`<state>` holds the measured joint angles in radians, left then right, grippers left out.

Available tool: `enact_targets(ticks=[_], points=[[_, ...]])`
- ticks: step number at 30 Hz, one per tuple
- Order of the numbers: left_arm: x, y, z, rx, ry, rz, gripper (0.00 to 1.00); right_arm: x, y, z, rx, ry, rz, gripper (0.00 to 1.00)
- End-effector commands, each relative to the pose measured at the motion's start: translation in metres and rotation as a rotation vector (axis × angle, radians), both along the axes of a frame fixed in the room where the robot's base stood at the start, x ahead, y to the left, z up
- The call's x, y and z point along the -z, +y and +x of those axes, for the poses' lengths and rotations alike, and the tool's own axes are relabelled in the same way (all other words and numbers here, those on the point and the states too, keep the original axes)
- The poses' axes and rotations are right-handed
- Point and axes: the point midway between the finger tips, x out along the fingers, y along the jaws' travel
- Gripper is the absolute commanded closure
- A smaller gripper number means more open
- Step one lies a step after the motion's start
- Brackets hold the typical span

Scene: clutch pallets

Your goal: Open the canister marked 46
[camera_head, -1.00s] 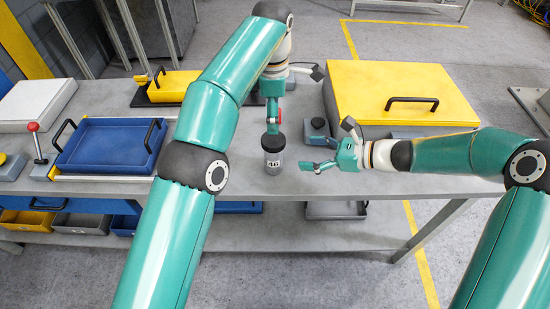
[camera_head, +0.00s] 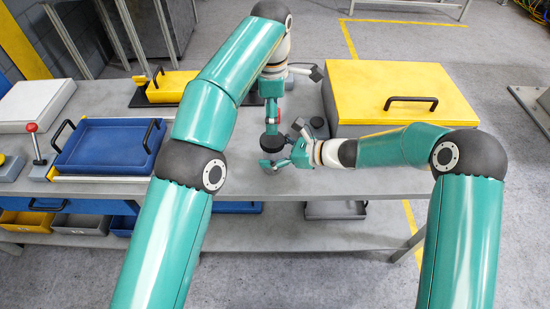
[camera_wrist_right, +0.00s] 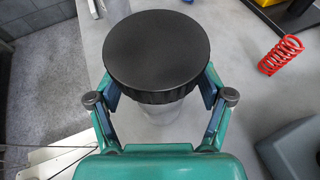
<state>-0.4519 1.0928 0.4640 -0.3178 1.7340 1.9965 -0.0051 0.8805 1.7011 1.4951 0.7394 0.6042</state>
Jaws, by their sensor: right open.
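The canister has a black round lid (camera_head: 272,143) and a pale, see-through body; it stands upright on the grey table. Its number is hidden now. In the right wrist view the lid (camera_wrist_right: 158,55) fills the upper middle, with the body (camera_wrist_right: 160,115) below it. My right gripper (camera_wrist_right: 158,93) is open, its blue-padded fingers on either side of the canister at or just under the lid; it also shows in the head view (camera_head: 277,162). My left gripper (camera_head: 272,127) points down over or just behind the lid, seen edge-on; I cannot tell whether it touches.
A yellow case (camera_head: 395,90) stands behind my right arm. A blue tray (camera_head: 105,148) is at the left, near a red-knobbed lever (camera_head: 34,138). A red spring (camera_wrist_right: 280,55) lies near the canister. A grey block (camera_wrist_right: 292,148) is also close.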

Motion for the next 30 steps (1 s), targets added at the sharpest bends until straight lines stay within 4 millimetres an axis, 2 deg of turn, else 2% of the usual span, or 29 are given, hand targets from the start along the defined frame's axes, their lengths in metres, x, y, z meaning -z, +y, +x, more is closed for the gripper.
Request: enact_targets(ticks=[1, 2, 15, 23, 26, 30], points=[[0.0, 0.0, 0.0, 0.0, 0.0, 0.0, 0.15, -0.0001, -0.0002, -0.0001, 0.0, 0.0, 0.0, 0.21], [0.0, 0.0, 0.0, 0.0, 0.0, 0.0, 0.15, -0.0001, -0.0002, -0.0001, 0.0, 0.0, 0.0, 0.26], [0.0001, -0.0003, 0.0, 0.001, 0.0, 0.0, 0.15, 0.0, -0.0009, -0.0001, 0.001, 0.0, 0.0, 0.99], [-0.0002, -0.0005, 0.0001, 0.026, 0.0, -0.001, 0.15, 0.0, -0.0011, -0.0001, 0.001, 0.001, -0.001, 1.0], [-0.0011, -0.0007, 0.0004, 0.092, -0.003, -0.006, 0.15, 0.0, -0.0011, -0.0001, 0.001, 0.001, -0.001, 1.0], [-0.0034, -0.0013, 0.0013, 0.277, -0.011, -0.016, 0.15, 0.0001, -0.0011, -0.0001, 0.001, 0.001, -0.001, 1.0]])
